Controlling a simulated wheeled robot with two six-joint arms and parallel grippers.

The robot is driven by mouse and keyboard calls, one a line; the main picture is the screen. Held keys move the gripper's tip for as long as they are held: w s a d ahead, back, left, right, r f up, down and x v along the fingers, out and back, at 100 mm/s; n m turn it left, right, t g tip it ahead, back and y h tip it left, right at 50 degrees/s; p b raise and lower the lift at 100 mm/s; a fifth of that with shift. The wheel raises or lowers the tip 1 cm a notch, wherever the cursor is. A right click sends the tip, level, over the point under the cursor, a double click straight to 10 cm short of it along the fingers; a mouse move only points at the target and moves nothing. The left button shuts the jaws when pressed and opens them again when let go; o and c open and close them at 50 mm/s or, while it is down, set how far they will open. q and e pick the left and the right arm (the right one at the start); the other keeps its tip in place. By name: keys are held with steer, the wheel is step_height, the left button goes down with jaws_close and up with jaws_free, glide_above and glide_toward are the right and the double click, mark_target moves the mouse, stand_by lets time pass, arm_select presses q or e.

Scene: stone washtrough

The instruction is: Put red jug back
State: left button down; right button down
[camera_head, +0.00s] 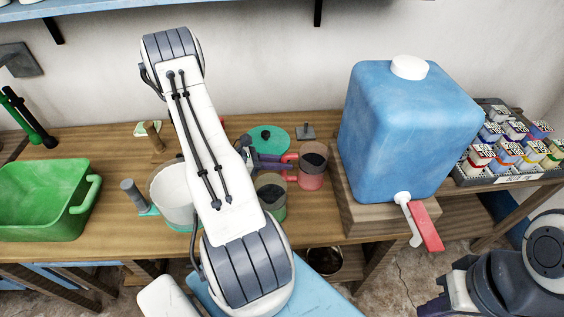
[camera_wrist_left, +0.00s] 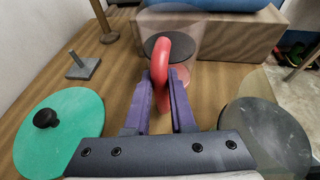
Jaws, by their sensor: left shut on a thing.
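The red jug (camera_head: 313,172) is a clear cup with a red lower part, a red handle and dark contents. It is upright at the table's right part, left of the blue water container. My left gripper (camera_head: 284,162) is shut on its handle, and in the left wrist view the purple fingers flank the red handle (camera_wrist_left: 168,62). Whether the jug's base touches the table is not clear. My right gripper (camera_head: 436,306) shows only partly at the lower right, away from the jug; its fingers are unclear.
A jug with a green base (camera_head: 271,204) stands just in front of the red jug. The blue container (camera_head: 408,135) with a red tap sits on a wooden block (camera_head: 370,216). A green lid (camera_head: 268,138), white pot (camera_head: 172,195) and green basin (camera_head: 42,200) are on the table (camera_head: 110,232).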

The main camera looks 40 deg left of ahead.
arm_select(q)
steer(key=shift+f, duration=0.15)
steer(key=c, duration=0.8)
jaws_free()
steer(key=shift+o, duration=0.2)
steer(key=shift+r, duration=0.3)
steer(key=b+v, duration=0.2)
steer(key=v, duration=1)
